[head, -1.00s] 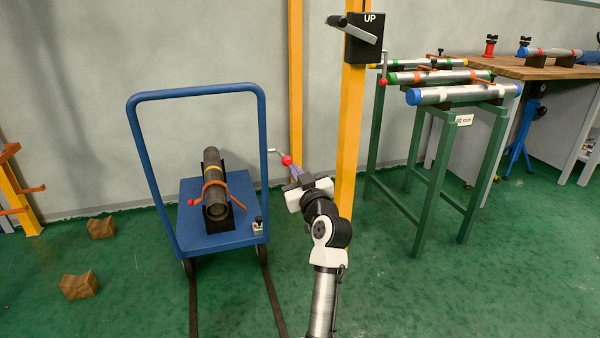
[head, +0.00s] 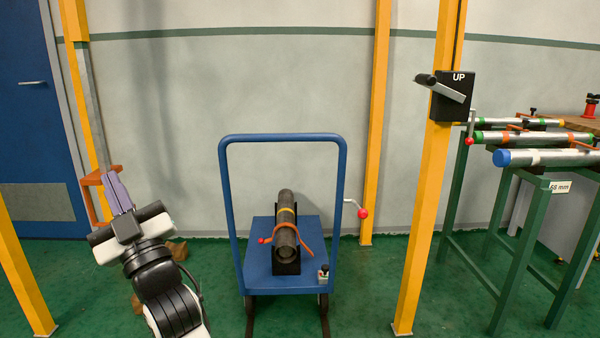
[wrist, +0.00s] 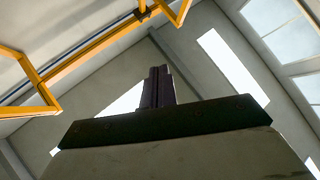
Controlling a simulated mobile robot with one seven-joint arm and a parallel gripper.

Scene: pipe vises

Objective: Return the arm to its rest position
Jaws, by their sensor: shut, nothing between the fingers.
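My gripper (head: 119,192) is at the left of the head view, raised, with its purple fingers together and pointing up. Nothing is held between them. In the wrist view the closed fingers (wrist: 158,88) point up toward the ceiling, and no object is near them. My arm is bent below the gripper, left of the blue cart and apart from it.
A blue cart (head: 284,137) carries a dark pipe (head: 286,225) with an orange strap. Yellow posts (head: 425,200) stand around; one bears a black UP lever box (head: 452,95). A green rack (head: 513,260) holds several pipes at right. A blue door (head: 35,110) is at far left.

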